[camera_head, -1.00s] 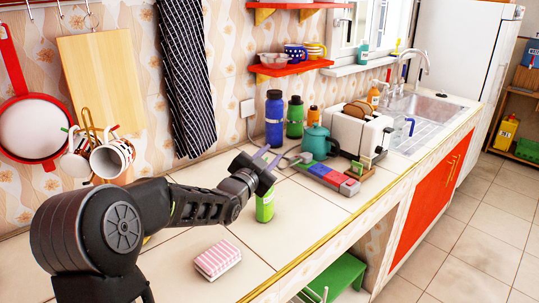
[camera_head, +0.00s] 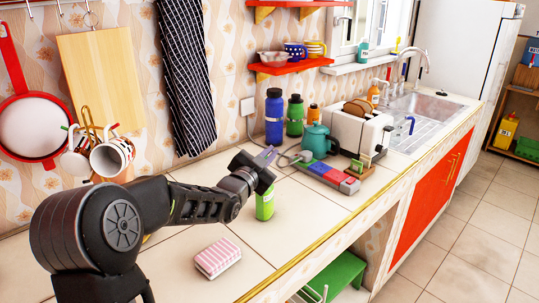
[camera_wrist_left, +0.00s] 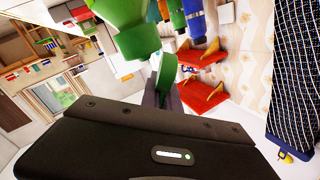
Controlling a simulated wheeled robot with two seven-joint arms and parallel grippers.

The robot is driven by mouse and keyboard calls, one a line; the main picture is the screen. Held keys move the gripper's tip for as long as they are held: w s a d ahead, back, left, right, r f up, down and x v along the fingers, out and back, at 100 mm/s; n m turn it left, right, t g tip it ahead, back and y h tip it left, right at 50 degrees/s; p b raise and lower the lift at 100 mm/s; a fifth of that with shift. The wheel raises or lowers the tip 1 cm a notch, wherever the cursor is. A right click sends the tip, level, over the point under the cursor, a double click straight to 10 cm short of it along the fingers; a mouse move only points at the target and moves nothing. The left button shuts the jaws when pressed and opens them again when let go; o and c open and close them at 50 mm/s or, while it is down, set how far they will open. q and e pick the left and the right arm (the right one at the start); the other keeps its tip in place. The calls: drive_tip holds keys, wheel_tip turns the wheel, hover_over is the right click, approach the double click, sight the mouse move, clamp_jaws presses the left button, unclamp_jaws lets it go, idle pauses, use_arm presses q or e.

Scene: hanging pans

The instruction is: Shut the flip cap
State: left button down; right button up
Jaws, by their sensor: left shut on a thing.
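A light green bottle (camera_head: 265,206) stands on the counter in the head view, right below my left gripper (camera_head: 267,156). Its top is hidden behind the gripper. In the left wrist view the bottle's green body (camera_wrist_left: 118,12) is at the top, with a green collar (camera_wrist_left: 138,41) and a raised green flip cap (camera_wrist_left: 166,73). The cap stands away from the collar, so it looks open. My left gripper (camera_wrist_left: 163,87) is shut on the cap, which shows at its fingers; the exact contact is partly hidden. My right gripper is not in view.
A pink striped block (camera_head: 218,258) lies on the counter in front. Behind the bottle stand a teal kettle (camera_head: 316,141), a colored box (camera_head: 328,177), a toaster (camera_head: 358,134) and blue (camera_head: 274,118) and green (camera_head: 295,115) bottles. The counter right of the green bottle is clear.

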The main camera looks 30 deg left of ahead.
use_arm(q)
drive_tip(key=shift+w+d+f+m+b, duration=0.1)
drive_tip(key=shift+d+f+m+b, duration=0.3)
drive_tip(key=shift+m+b, duration=1.45)
drive_tip(key=shift+s+d+f+m+b, duration=0.1)
drive_tip(key=shift+d+f+m+b, duration=0.4)
drive_tip(key=shift+b, duration=2.5)
drive_tip(key=shift+w+d+f+m+b, duration=0.1)
drive_tip(key=shift+d+f+m+b, duration=0.15)
drive_tip(key=shift+m+b, duration=1.6)
drive_tip(key=shift+n+b, duration=0.55)
drive_tip(key=shift+n, duration=0.05)
drive_tip(key=c, duration=1.6)
unclamp_jaws()
drive_tip(key=shift+r, duration=0.1)
drive_tip(key=s, duration=0.7)
drive_tip(key=shift+s+d+b, duration=0.4)
drive_tip(key=shift+d, duration=0.05)
